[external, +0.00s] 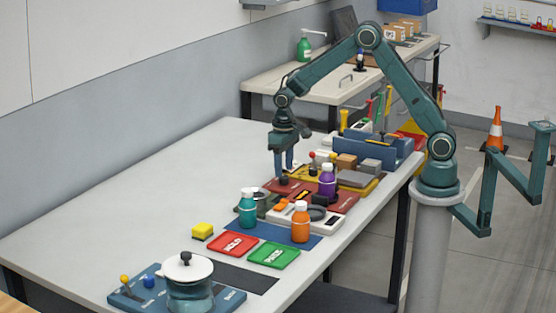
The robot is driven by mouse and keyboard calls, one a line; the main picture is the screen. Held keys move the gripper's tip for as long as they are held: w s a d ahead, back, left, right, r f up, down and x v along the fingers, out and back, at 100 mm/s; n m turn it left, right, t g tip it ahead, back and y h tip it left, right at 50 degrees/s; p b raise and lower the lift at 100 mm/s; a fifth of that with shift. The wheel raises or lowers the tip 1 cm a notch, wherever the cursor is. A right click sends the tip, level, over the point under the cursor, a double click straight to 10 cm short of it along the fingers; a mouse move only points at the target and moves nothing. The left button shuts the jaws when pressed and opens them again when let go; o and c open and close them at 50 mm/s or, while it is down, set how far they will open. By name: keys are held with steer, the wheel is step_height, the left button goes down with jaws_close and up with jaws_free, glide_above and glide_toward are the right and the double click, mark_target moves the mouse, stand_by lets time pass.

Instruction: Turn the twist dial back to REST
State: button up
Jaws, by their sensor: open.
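My gripper (285,171) points straight down over the far edge of a dark red panel (341,203) on the long table. Its jaws are open. A small dark round knob (284,181), which looks like the twist dial, sits on the panel right at the fingertips. The fingers partly cover it, and I cannot tell whether they touch it. Its pointer and any REST marking are too small to read.
A purple bottle (327,182), an orange bottle (301,223) and a teal bottle (247,208) stand near my gripper. Red (232,243) and green (273,255) trays lie in front. The table's left side is clear.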

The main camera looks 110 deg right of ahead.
mark_target(284, 180)
steer(key=shift+f, duration=1.35)
steer(key=c, duration=1)
